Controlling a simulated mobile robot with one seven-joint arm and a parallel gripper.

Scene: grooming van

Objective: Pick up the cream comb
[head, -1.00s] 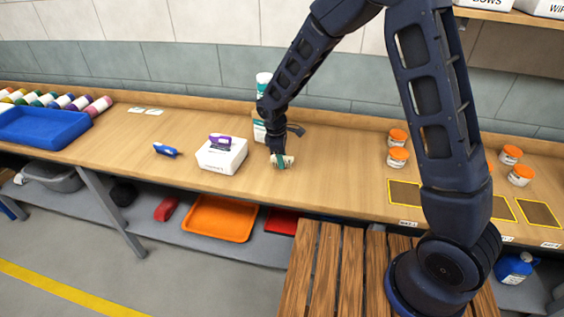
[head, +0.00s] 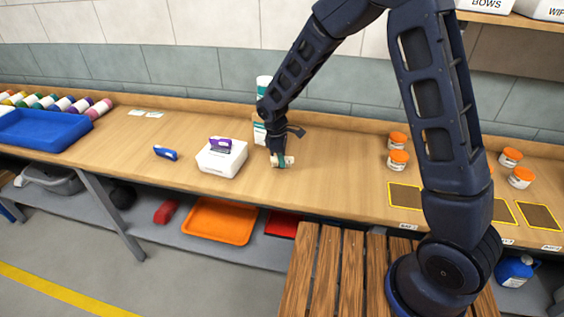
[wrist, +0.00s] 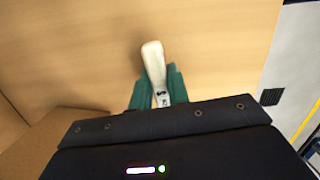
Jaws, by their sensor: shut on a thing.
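The cream comb (head: 289,161) is at the wooden counter, right of the white box. In the wrist view the cream comb (wrist: 153,62) shows as a pale, rounded length pointing away from my gripper, with dark marks near the fingers. My gripper (head: 281,161) points down at the counter, and its green fingers (wrist: 158,92) are shut on the comb, one on each side. The rest of the comb is hidden by the fingers and gripper body. I cannot tell whether the comb touches the counter.
A white box (head: 222,161) with a purple item (head: 221,144) on top stands to the left, and a blue item (head: 165,153) lies beyond it. A tall white and teal bottle (head: 263,88) stands behind my gripper. Orange-lidded jars (head: 398,159) stand to the right.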

